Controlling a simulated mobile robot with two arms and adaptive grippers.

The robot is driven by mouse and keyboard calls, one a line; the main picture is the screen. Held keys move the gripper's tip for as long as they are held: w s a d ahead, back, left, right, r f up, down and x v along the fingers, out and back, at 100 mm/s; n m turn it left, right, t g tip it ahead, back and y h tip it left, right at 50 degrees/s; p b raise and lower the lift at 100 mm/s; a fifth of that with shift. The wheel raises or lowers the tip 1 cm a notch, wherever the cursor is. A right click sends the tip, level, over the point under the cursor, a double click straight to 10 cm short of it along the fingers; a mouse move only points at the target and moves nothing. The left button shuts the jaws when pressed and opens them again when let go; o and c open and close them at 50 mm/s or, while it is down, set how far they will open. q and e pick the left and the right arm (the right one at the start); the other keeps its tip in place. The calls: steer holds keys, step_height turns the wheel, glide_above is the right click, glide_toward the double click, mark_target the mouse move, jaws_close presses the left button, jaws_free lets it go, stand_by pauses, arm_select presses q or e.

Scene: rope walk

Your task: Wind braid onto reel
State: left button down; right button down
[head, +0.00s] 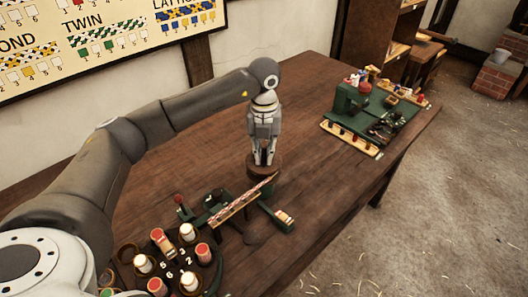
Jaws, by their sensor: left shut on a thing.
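My left gripper (264,160) points straight down over the table, its fingers closed at a round brown piece (258,173) that looks like the reel. The fingertips partly hide what lies between them. A red-and-white braid (240,202) lies along a pale wooden strip on a green braiding machine (272,213). The braid's upper right end reaches close to the brown piece; whether it touches is unclear. At the machine's near left, numbered cups hold red bobbins (162,241) and white bobbins (187,232). My right gripper is not in view.
A second green machine (348,104) with a tray of small pegs (351,138) stands at the table's far right. The wooden tabletop (325,190) is clear between the machines. A pattern chart (90,40) hangs on the wall. A brick structure (497,75) stands beyond.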

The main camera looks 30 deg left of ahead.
mark_target(264, 155)
arm_select(q)
steer(key=shift+n, duration=1.6)
steer(key=c, duration=1.5)
jaws_free()
steer(key=shift+o, duration=0.2)
step_height(264, 155, up, 12)
